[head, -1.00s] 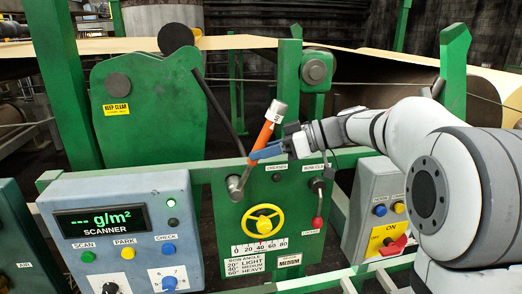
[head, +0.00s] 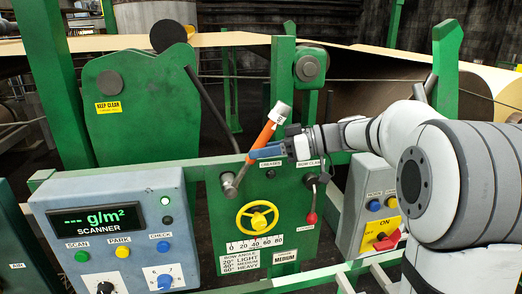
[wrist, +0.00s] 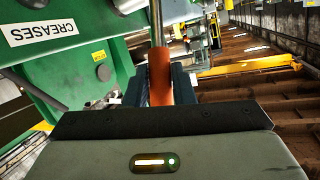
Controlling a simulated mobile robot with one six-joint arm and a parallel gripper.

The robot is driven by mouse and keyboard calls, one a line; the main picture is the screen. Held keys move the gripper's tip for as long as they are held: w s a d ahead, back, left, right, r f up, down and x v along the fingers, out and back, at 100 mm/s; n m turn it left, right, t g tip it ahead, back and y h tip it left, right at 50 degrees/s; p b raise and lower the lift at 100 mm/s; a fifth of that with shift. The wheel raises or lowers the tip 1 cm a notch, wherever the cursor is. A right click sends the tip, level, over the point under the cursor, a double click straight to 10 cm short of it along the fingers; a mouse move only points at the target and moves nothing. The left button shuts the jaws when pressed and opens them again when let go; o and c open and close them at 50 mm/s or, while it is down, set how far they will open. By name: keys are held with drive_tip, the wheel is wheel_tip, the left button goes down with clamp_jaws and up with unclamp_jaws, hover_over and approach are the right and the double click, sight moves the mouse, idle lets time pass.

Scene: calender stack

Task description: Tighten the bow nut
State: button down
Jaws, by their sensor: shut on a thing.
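A wrench-like bar with an orange sleeve (head: 264,136), a pale tagged upper end and a steel shank (head: 240,176) leans up and right from the green panel in the head view. Its lower end meets a grey round fitting (head: 229,183), probably the bow nut; the nut's shape is too small to tell. My gripper (head: 262,152) is shut on the orange sleeve, coming from the right. In the wrist view the orange sleeve (wrist: 160,78) stands between the dark fingers, with the steel shank running up out of frame.
The green panel carries a yellow handwheel (head: 257,217) above a scale and a red-knobbed lever (head: 311,217) at right. A scanner box (head: 112,235) stands left and a switch box (head: 372,205) right, below my arm. A CREASES label (wrist: 41,27) shows in the wrist view.

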drive_tip(key=shift+d, duration=0.1)
drive_tip(key=shift+w+d+f+y, duration=0.1)
drive_tip(key=shift+d+f+y, duration=0.25)
drive_tip(key=shift+y, duration=0.15)
idle(0.3)
drive_tip(key=shift+d+f+y, duration=0.4)
drive_tip(key=shift+f+y, duration=0.05)
drive_tip(key=shift+y, duration=0.05)
drive_tip(key=shift+f+m+b, duration=0.1)
drive_tip(key=shift+m+b, duration=0.2)
drive_tip(key=shift+w+d+f+y, duration=0.15)
drive_tip(key=shift+d+f+y, duration=0.25)
drive_tip(key=shift+y, duration=0.1)
drive_tip(key=shift+d+f+y+b, duration=0.25)
drive_tip(key=shift+f+y+b, duration=0.2)
drive_tip(key=shift+y, duration=0.05)
